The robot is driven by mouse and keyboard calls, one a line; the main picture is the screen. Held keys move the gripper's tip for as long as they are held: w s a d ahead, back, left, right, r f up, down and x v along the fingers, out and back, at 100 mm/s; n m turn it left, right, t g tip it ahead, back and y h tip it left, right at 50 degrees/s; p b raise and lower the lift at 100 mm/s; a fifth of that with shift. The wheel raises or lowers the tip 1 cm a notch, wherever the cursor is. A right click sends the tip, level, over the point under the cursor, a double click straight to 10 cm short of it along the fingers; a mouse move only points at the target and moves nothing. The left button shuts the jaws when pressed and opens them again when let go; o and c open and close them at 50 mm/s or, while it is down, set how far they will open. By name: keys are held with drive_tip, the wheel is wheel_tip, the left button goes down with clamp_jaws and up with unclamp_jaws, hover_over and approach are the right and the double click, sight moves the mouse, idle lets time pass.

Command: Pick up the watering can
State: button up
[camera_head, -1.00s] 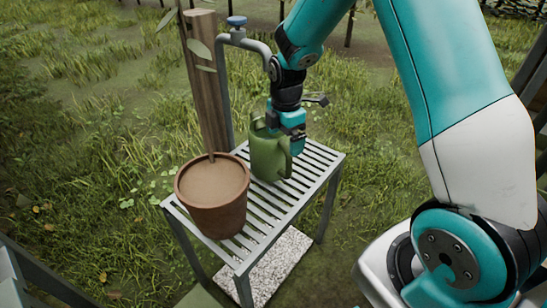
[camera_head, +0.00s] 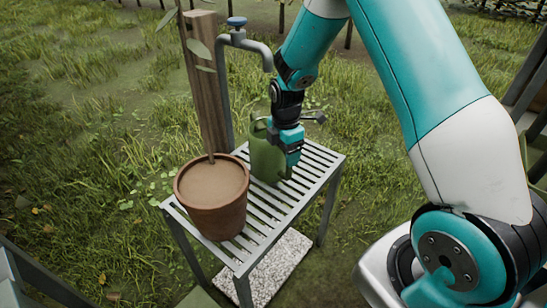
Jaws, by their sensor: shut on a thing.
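The green watering can (camera_head: 262,155) stands upright on the slatted metal table, just behind and right of the terracotta pot. My gripper (camera_head: 289,168) points down at the can's right side, where its handle is, and is shut on it. The teal gripper body hides most of the handle and the can's right part. The can's base seems to rest on the slats; I see no clear gap under it.
The terracotta pot (camera_head: 212,198) with soil and a thin stem stands close to the can, at the table's left. A tap (camera_head: 240,38) on a grey pipe and a wooden post (camera_head: 207,90) rise behind. The slatted table (camera_head: 310,185) is bare at its right.

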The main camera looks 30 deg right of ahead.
drive_tip(key=c, duration=0.3)
drive_tip(key=shift+r, duration=0.1)
clamp_jaws()
drive_tip(key=shift+r, duration=0.1)
